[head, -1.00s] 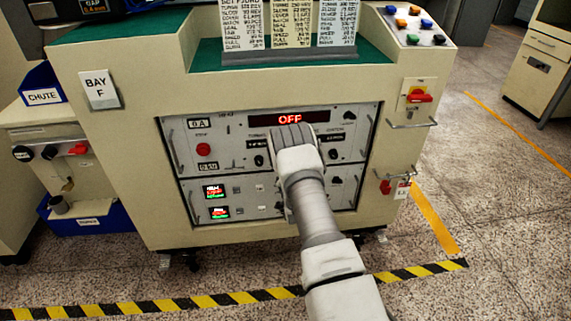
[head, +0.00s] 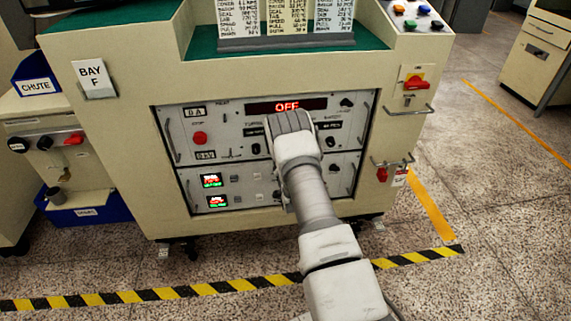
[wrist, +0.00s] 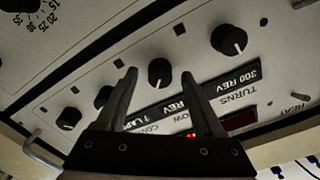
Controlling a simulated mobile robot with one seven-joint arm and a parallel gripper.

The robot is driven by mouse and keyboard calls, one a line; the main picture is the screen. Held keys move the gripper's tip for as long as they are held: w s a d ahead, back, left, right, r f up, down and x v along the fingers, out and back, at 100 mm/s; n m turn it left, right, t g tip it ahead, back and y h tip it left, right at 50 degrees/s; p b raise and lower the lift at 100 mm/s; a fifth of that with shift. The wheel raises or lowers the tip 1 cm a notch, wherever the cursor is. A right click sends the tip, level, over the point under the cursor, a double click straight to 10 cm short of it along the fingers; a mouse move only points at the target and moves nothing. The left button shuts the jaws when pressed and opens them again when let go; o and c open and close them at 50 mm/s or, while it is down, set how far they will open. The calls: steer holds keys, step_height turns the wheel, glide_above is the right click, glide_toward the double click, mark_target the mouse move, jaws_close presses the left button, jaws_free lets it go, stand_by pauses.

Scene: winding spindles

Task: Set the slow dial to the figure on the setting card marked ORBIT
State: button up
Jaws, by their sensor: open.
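In the wrist view a black knob (wrist: 160,72) with a white pointer mark sits between the fingertips of my gripper (wrist: 159,77). The label beneath it is partly covered; "OW" and "REV" show, which fits the slow dial. The fingers are open, one on each side of the knob, with no clear contact. In the head view my gripper (head: 291,121) is against the panel and hides this dial. Three setting cards (head: 236,24) (head: 288,18) (head: 334,18) stand on top of the cabinet. Their headings are cut off, so I cannot tell which is ORBIT.
A neighbouring knob (wrist: 229,38) stands beside the "TURNS 300 REV" label; another knob (wrist: 104,97) is partly behind the left finger. The red display (head: 288,105) reads "OFF". A red button (head: 199,138) and handles (head: 168,135) project from the panel.

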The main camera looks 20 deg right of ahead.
steer(key=p+v, duration=0.4)
steer(key=v, duration=1.3)
steer(key=shift+w+r, duration=0.1)
steer(key=shift+r, duration=0.05)
steer(key=w+a+r+n+g+y, duration=0.15)
steer(key=w+r, duration=0.25)
steer(key=r, duration=0.4)
steer(key=w+a+r+n+g, duration=0.15)
steer(key=w+r, duration=0.25)
steer(key=r, duration=0.5)
steer(key=s+a+r+n+g+y, duration=0.1)
steer(key=s+a+r+n+g, duration=0.2)
steer(key=s+r, duration=0.55)
steer(key=s+a+r+n+g+y, duration=0.1)
steer(key=s+a+r+g+y, duration=0.1)
steer(key=s+a+r, duration=0.6)
steer(key=s+r+n+g, duration=0.1)
steer(key=s+r+g, duration=0.1)
steer(key=s, duration=0.7)
steer(key=s+r+n+g, duration=0.2)
steer(key=s, duration=0.7)
step_height(320, 180, up, 21)
steer(key=p, duration=2.1)
steer(key=shift+s+a+p, duration=0.35)
steer(key=shift+s+a, duration=0.05)
steer(key=shift+a, duration=0.05)
